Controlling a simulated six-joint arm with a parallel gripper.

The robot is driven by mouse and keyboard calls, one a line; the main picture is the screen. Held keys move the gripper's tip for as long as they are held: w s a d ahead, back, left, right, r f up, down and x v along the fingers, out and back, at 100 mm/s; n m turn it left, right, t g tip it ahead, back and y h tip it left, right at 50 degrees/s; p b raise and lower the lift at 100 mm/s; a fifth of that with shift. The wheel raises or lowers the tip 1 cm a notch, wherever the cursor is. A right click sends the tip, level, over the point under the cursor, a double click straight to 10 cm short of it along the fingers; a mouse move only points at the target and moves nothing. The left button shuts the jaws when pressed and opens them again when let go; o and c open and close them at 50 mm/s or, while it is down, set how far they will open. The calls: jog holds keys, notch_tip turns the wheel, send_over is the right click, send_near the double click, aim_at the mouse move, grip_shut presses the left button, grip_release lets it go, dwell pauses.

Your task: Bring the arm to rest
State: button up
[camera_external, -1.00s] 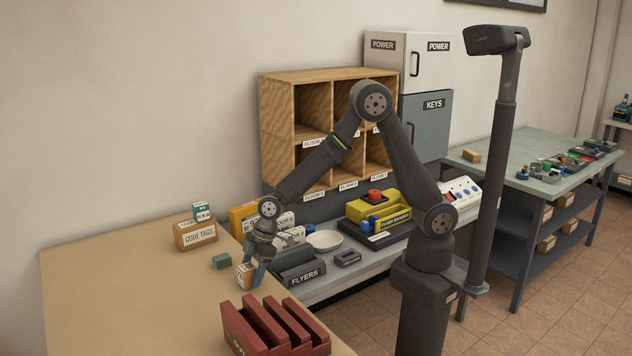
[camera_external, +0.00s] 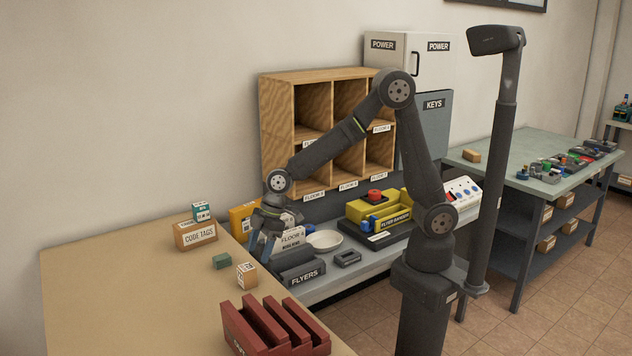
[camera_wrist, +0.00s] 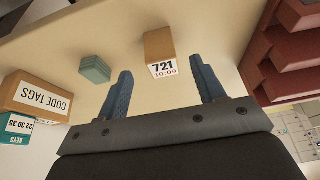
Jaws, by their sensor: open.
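My gripper (camera_external: 262,245) is open and empty, above the right edge of the tan table in the external view. In the wrist view its two blue fingers (camera_wrist: 165,88) are spread apart. A small wooden block labelled "721 10:09" (camera_wrist: 160,54) lies beyond the fingertips, apart from them. In the external view that block (camera_external: 246,276) rests on the table, below and left of my gripper. My arm is bent, with its elbow raised in front of the wooden shelf.
A green block (camera_external: 221,262), the "CODE TAGS" box (camera_external: 196,236) and a red slotted rack (camera_external: 262,325) stand on the tan table (camera_external: 110,290). A flyers holder (camera_external: 302,278) and a white bowl (camera_external: 324,240) are on the bench. A wooden cubby shelf (camera_external: 277,120) stands behind.

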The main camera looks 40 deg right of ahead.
aim_at(249, 264)
jog(key=x, duration=0.8)
jog(key=shift+a+f, duration=0.15)
jog(key=shift+f, duration=0.15)
jog(key=r, duration=0.5)
jog(key=shift+w+d+r, duration=0.15)
jog(key=shift+w+d, duration=0.15)
jog(key=shift+d, duration=0.1)
jog(key=w+d+r, duration=0.6)
jog(key=d, duration=0.2)
jog(key=a+m, duration=0.1)
jog(key=a, duration=3.1)
jog(key=shift+s, duration=0.3)
